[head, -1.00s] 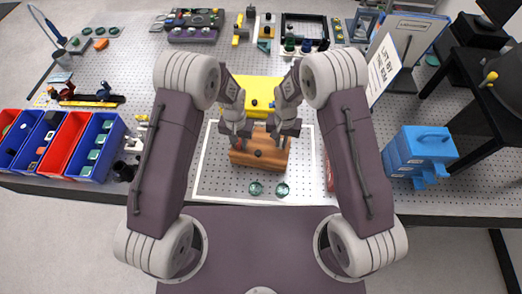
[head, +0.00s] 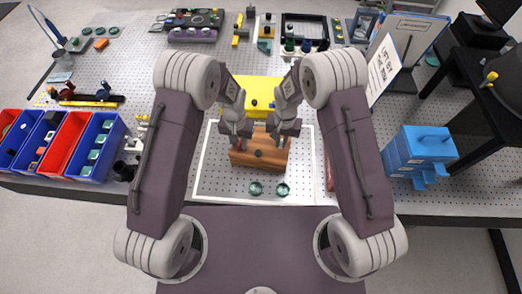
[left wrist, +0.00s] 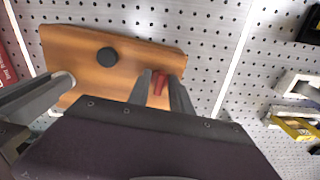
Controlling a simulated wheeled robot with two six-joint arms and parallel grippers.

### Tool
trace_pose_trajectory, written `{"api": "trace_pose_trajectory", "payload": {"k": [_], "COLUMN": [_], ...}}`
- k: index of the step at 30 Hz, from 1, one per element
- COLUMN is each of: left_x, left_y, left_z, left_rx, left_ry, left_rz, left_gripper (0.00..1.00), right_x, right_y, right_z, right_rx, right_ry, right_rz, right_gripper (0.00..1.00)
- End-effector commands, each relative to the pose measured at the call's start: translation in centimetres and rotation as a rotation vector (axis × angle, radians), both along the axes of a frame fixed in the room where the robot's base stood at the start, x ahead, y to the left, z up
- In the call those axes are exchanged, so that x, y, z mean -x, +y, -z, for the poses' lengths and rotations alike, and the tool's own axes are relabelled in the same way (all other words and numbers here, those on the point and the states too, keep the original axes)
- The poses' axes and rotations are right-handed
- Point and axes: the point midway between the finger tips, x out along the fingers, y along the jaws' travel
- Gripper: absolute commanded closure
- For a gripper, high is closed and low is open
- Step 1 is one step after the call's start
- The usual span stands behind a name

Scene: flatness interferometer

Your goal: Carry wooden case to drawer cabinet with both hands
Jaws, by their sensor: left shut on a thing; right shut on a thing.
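In the left wrist view the case (left wrist: 65,60) shows with a small red part (left wrist: 160,84) between my left fingers. I cannot tell whether the case touches the bench. The blue drawer cabinet (head: 420,148) stands at the bench's right side.
Two small green discs (head: 256,188) lie just in front of the case. A yellow block (head: 240,88) is behind it. Blue and red bins (head: 67,145) stand at the left. A white sign board (head: 384,68) stands at the right, behind the cabinet. A dark red object (head: 329,173) lies right of the case.

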Motion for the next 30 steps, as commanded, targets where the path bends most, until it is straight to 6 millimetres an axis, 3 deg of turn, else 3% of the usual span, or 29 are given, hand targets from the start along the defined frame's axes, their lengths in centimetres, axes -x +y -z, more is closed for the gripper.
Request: {"api": "trace_pose_trajectory", "payload": {"k": [8,18,30], "left_x": [-0.1,-0.1,0.0], "left_y": [0.1,0.1,0.1], "left_z": [-1.2,-5.1,-5.1], "left_rx": [0.0,-0.001,-0.001], "left_ry": [-0.003,-0.001,-0.001], "left_rz": [0.0,0.0,0.0], "left_gripper": [1.0,1.0,1.0], "right_x": [-0.1,-0.1,-0.1], "right_y": [0.0,0.0,-0.1], "right_z": [-1.3,-5.1,-5.1], "right_rx": [-0.001,0.0,0.0], "right_ry": [-0.002,-0.001,-0.002], "right_rz": [0.0,0.0,0.0], "right_gripper": [1.0,1.0,1.0]}}
